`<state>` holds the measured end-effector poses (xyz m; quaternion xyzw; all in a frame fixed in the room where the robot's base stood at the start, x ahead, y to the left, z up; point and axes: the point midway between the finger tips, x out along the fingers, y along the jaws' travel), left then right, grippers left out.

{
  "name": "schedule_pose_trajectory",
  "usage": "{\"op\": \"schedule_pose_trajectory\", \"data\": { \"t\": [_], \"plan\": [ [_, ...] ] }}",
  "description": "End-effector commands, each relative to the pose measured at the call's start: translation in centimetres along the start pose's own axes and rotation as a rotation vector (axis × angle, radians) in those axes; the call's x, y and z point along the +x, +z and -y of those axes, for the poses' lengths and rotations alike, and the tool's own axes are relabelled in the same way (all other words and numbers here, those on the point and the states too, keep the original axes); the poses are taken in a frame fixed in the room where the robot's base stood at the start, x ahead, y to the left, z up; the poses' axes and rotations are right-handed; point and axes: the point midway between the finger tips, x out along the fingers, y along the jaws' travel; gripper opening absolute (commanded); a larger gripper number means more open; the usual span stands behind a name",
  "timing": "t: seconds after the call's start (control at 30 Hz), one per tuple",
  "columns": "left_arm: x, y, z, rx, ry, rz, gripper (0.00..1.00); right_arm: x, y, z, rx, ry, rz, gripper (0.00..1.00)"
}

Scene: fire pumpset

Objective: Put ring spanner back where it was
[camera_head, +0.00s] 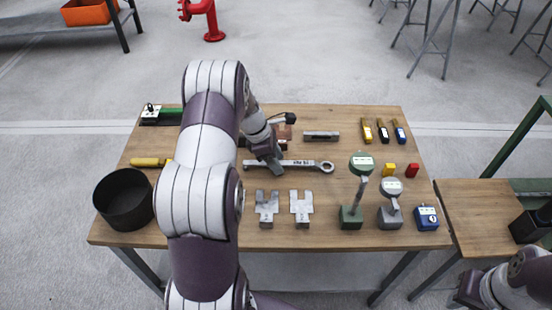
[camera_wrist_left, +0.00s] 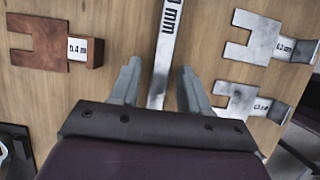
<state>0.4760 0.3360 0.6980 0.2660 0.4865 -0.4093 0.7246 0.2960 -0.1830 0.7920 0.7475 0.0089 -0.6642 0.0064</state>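The ring spanner (camera_head: 300,164) is a long grey bar with a ring at its right end. It appears to lie flat on the wooden table (camera_head: 345,122), near the middle. My left gripper (camera_head: 275,168) reaches down over its handle, left of the ring. In the left wrist view the spanner (camera_wrist_left: 164,55) runs between the two fingers of my left gripper (camera_wrist_left: 160,80), with a gap on each side. The gripper is open and holds nothing. Part of the handle is hidden by the gripper. My right arm (camera_head: 515,285) shows at the bottom right; its fingers are not clear.
Two grey fork gauges (camera_head: 301,208) lie in front of the spanner, and a brown gauge (camera_wrist_left: 45,45) lies beside it. A dark pot (camera_head: 124,200) stands at the left. Dial stands (camera_head: 390,205) and a blue box (camera_head: 427,218) stand at the right. A grey bar (camera_head: 321,135) lies behind.

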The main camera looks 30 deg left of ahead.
Motion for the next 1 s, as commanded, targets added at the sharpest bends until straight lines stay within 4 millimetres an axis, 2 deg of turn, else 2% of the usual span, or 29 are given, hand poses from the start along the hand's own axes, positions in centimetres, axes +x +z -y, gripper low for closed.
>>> {"op": "schedule_pose_trajectory", "data": {
  "t": [0.17, 0.27, 0.4, 0.6, 0.77, 0.87, 0.9, 0.97, 1.0],
  "plan": [
    [-0.4, 0.2, 0.0, 0.0, 0.002, 0.0, 0.46, -0.1, 0.0, 0.0, 0.0, 0.0, 0.0, 0.33],
    [-2.3, 0.2, -0.1, 0.0, 0.003, 0.0, 0.46, -0.7, -0.1, 0.0, 0.0, 0.0, 0.0, 0.33],
    [-6.2, 0.2, -0.1, 0.0, 0.004, -0.001, 0.46, -1.7, -0.2, 0.0, 0.0, 0.0, 0.0, 0.33],
    [-10.9, 0.2, -0.1, -0.001, 0.003, 0.0, 0.46, -2.8, -0.3, 0.0, 0.0, 0.0, 0.0, 0.33],
    [-12.2, 0.8, 0.6, 0.053, -0.006, -0.015, 0.46, -3.6, -0.4, 0.0, 0.0, 0.0, 0.0, 0.33],
    [-11.6, 3.8, 4.3, 0.39, -0.045, -0.096, 0.46, -3.5, -0.4, 0.0, 0.0, 0.0, 0.0, 0.33],
    [-11.2, 5.3, 6.7, 0.605, -0.072, -0.141, 0.46, -3.5, -0.4, 0.0, 0.0, 0.0, 0.0, 0.33],
    [-10.8, 7.1, 10.7, 0.963, -0.118, -0.204, 0.46, -3.5, -0.4, 0.0, 0.0, 0.0, 0.0, 0.33],
    [-10.7, 7.9, 13.3, 1.197, -0.148, -0.237, 0.46, -3.4, -0.4, 0.0, 0.0, 0.0, 0.0, 0.33]
  ]
}}
